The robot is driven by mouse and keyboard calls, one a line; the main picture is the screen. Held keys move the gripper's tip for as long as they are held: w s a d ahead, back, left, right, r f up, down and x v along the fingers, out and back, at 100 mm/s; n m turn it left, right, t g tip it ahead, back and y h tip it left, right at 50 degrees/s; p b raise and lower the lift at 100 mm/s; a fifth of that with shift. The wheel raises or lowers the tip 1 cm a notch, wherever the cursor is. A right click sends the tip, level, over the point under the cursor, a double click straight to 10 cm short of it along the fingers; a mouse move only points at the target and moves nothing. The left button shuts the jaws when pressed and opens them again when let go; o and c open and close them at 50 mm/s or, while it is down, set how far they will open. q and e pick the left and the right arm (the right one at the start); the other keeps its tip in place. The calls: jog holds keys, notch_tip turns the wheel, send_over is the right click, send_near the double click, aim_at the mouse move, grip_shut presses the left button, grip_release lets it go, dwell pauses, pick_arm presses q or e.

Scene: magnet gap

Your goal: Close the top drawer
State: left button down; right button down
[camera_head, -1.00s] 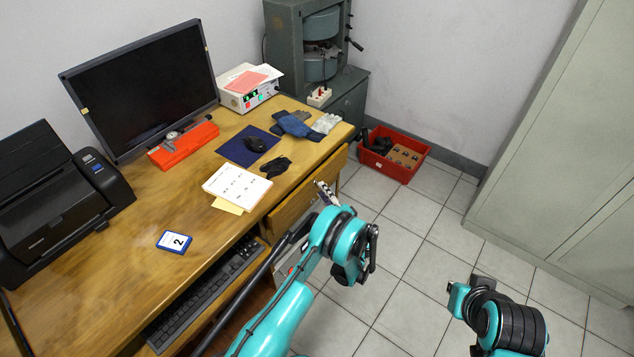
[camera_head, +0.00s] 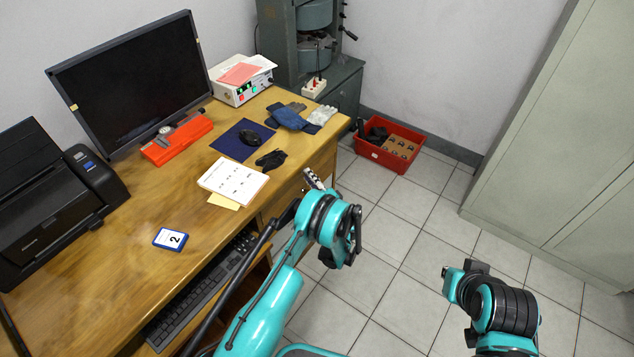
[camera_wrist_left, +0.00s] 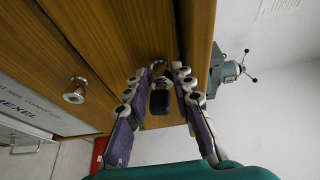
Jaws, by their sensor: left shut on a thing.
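The top drawer (camera_wrist_left: 125,35) of the wooden desk shows its brown front in the left wrist view, below the desktop edge. Its round metal knob (camera_wrist_left: 158,64) lies between the fingertips of my left gripper (camera_wrist_left: 157,72), which is shut on it. In the head view the left gripper (camera_head: 313,179) is at the desk's right front, and my arm hides much of the drawer. The drawer front looks close to flush, but any small gap is hard to tell. My right arm is at the lower right of the head view; its fingers do not show.
A lower drawer knob (camera_wrist_left: 75,90) sits beside the gripper in the wrist view. The desk (camera_head: 130,245) bears a monitor (camera_head: 130,85), a printer (camera_head: 50,205) and papers (camera_head: 232,178). A red crate (camera_head: 390,146) stands on the floor. The tiled floor right of the desk is mostly clear.

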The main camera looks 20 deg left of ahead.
pick_arm(q)
jog(key=shift+w+a, duration=0.2)
jog(key=shift+a, duration=0.25)
jog(key=c, duration=1.7)
grip_release()
jog(key=shift+r, duration=0.1)
jog(key=shift+o, duration=0.8)
jog(key=shift+a, duration=0.15)
